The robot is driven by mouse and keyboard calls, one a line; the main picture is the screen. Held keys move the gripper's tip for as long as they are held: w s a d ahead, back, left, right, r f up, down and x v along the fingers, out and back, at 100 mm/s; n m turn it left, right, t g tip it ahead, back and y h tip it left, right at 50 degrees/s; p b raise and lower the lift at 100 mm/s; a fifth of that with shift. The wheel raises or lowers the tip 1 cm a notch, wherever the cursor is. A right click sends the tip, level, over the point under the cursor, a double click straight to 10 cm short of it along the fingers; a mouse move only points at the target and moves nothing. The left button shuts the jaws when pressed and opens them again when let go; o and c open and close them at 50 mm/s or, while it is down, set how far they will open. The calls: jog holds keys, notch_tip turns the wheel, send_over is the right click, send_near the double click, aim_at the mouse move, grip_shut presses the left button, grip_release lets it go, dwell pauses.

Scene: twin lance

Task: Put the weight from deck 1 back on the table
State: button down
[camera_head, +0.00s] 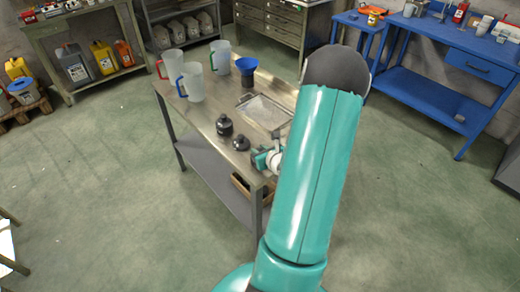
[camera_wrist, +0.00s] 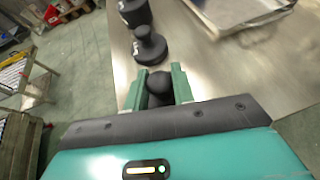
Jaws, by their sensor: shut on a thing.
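My gripper (camera_wrist: 157,90) has its two green fingers shut on a dark, round-topped weight (camera_wrist: 158,82) in the wrist view. Only its black knob shows between the fingers; its lower part is hidden. The gripper also shows in the head view (camera_head: 265,160), partly behind my arm, at the near end of the steel-topped table (camera_head: 205,108). I cannot tell whether the held weight touches the tabletop. Two other black weights stand on the table just beyond: a smaller one (camera_head: 241,143) and a larger one (camera_head: 224,126). No deck can be made out.
A shallow metal tray (camera_head: 264,111) lies right of the weights. A blue funnel (camera_head: 246,66) and several jugs (camera_head: 191,82) stand at the table's far end. A wooden box (camera_head: 240,187) is on the lower shelf. A blue bench (camera_head: 435,97) stands back right.

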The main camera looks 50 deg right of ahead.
jog(key=c, duration=1.2)
grip_release()
jog(key=shift+f, duration=0.1)
jog(key=shift+o, duration=0.2)
